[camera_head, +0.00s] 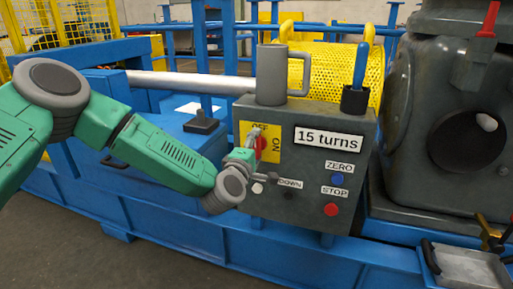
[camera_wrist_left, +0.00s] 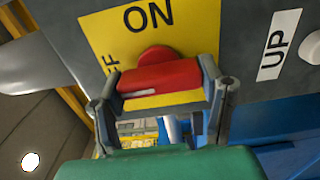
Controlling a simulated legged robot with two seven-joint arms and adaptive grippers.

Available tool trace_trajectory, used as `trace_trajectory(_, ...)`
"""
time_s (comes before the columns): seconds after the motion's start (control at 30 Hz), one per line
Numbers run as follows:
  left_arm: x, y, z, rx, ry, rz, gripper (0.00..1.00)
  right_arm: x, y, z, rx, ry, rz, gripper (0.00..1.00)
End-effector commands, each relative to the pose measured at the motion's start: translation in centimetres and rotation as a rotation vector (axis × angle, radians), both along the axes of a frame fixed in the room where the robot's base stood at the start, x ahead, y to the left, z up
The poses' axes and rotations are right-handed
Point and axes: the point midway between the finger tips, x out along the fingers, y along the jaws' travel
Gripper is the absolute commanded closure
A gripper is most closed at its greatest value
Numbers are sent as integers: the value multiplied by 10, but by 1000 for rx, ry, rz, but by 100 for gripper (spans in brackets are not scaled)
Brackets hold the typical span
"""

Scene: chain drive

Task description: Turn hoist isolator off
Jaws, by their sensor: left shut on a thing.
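The hoist isolator is a red handle (camera_head: 262,144) on a yellow plate (camera_head: 273,155) marked OFF at the top and ON at the right, on the front of a grey control box. In the left wrist view the red handle (camera_wrist_left: 158,76) lies between the two fingers of my left gripper (camera_wrist_left: 160,84), which is shut on it. In the head view my left gripper (camera_head: 252,140) partly covers the handle and plate. I cannot tell exactly which mark the handle points to. My right gripper is not in view.
The control box (camera_head: 355,180) also has a ZERO button (camera_head: 337,180), a red STOP button (camera_head: 331,209) and a "15 turns" display (camera_head: 329,138). A grey mug (camera_head: 271,76) and a dark holder with a blue-handled tool (camera_head: 355,98) stand on top. A large grey machine is at right.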

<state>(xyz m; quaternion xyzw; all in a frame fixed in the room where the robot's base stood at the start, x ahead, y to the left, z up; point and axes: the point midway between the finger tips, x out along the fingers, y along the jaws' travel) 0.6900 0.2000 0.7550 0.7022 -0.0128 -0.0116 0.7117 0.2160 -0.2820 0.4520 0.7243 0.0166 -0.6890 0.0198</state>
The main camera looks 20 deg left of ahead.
Motion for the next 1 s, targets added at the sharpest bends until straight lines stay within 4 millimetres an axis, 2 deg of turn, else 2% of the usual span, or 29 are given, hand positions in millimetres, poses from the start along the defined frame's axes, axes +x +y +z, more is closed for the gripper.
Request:
trace_trajectory(0.07,-1,2,-6,-1,12,3,67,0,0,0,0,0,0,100)
trace_trajectory(0.1,-1,2,-6,-1,12,3,24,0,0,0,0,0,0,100)
trace_trajectory(0.13,-1,2,-6,-1,12,3,17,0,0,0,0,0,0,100)
trace_trajectory(0.4,-2,1,-3,0,6,1,17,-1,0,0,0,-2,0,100)
trace_trajectory(0.53,-11,1,-3,-1,7,-1,17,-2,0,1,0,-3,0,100)
trace_trajectory(1.0,-102,5,-5,-2,10,1,17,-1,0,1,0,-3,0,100)
